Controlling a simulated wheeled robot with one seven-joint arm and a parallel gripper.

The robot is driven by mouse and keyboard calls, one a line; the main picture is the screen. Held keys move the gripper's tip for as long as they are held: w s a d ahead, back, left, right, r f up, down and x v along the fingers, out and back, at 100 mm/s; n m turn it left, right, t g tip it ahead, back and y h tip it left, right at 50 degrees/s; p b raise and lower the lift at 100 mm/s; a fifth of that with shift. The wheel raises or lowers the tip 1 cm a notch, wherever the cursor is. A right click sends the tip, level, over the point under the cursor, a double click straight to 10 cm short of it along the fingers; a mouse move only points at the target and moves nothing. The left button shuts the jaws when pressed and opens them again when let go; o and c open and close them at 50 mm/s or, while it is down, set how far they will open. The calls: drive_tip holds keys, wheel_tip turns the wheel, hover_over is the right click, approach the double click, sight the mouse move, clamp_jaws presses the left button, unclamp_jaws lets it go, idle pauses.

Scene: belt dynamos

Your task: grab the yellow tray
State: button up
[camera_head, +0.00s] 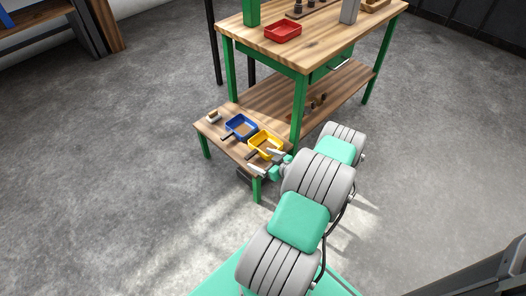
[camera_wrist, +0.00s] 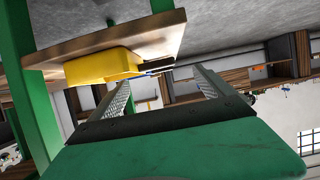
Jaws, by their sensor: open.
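The yellow tray (camera_head: 261,151) sits on a low wooden bench (camera_head: 207,126), holding something brown. In the wrist view, where the scene appears upside down, the yellow tray (camera_wrist: 103,67) is at upper left against the bench top. My gripper (camera_head: 266,161) is open at the near right side of the tray. In the wrist view its two fingers (camera_wrist: 163,80) are spread and nothing is between them. The tray lies mostly to the left of the gap, close to the left finger. I cannot tell whether they touch.
A taller workbench (camera_head: 311,40) with green legs and a red tray (camera_head: 283,30) stands just behind. The floor to the left is clear.

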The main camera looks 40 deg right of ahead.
sight(253, 155)
drive_tip(key=x, duration=0.2)
drive_tip(key=b+x, duration=0.1)
drive_tip(key=x, duration=0.1)
drive_tip(key=b+x, duration=0.1)
drive_tip(key=x, duration=0.1)
drive_tip(key=shift+d+f, duration=0.3)
drive_tip(key=shift+f, duration=0.2)
drive_tip(key=shift+w, duration=0.2)
drive_tip(key=shift+r, duration=0.1)
drive_tip(key=c, duration=1.6)
